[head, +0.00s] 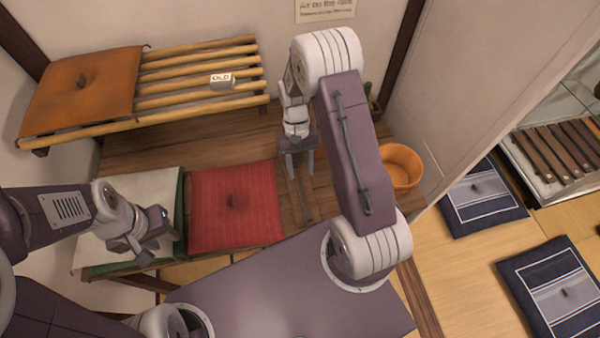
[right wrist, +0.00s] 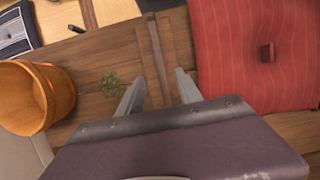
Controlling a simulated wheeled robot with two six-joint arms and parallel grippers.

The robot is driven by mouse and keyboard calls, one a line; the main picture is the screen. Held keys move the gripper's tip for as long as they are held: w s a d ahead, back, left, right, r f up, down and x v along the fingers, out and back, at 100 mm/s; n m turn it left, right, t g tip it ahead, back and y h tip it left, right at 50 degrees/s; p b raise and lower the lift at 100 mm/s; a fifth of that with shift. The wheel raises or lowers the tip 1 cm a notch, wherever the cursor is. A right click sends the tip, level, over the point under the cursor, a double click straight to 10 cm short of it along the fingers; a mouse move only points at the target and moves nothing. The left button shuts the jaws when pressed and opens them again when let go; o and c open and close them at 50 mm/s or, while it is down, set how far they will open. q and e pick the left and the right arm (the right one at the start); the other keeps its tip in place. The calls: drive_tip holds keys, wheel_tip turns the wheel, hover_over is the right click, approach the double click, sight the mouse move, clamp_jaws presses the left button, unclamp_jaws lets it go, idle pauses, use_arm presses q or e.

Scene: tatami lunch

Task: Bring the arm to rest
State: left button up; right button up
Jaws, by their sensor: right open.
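My right gripper (head: 299,164) is open and empty, pointing down above the brown wooden floor, between the red cushion (head: 236,207) and the orange bucket (head: 401,166). In the right wrist view the two fingers of my right gripper (right wrist: 158,88) stand apart, with a narrow wooden strip (right wrist: 157,60) behind them. My left gripper (head: 148,250) hangs at the lower left, over the edge of a pale cushion (head: 146,190). Whether its jaws are open or shut is too small to tell.
A slatted wooden bench (head: 195,75) along the back wall carries an orange cushion (head: 82,92) and a small white block marked "OLD" (head: 222,81). Dark blue cushions (head: 482,200) lie on the tatami at right.

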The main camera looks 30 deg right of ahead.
wheel_tip(320, 180, up, 8)
drive_tip(key=a+r+n+t, duration=0.1)
drive_tip(key=a+t, duration=0.1)
drive_tip(key=s+a+n+t, duration=0.1)
drive_tip(key=s+t, duration=0.1)
drive_tip(key=s, duration=0.5)
drive_tip(key=shift+s+a+r+t+h, duration=0.25)
drive_tip(key=shift+s+r+t+h, duration=0.1)
drive_tip(key=shift+r+t+h, duration=0.05)
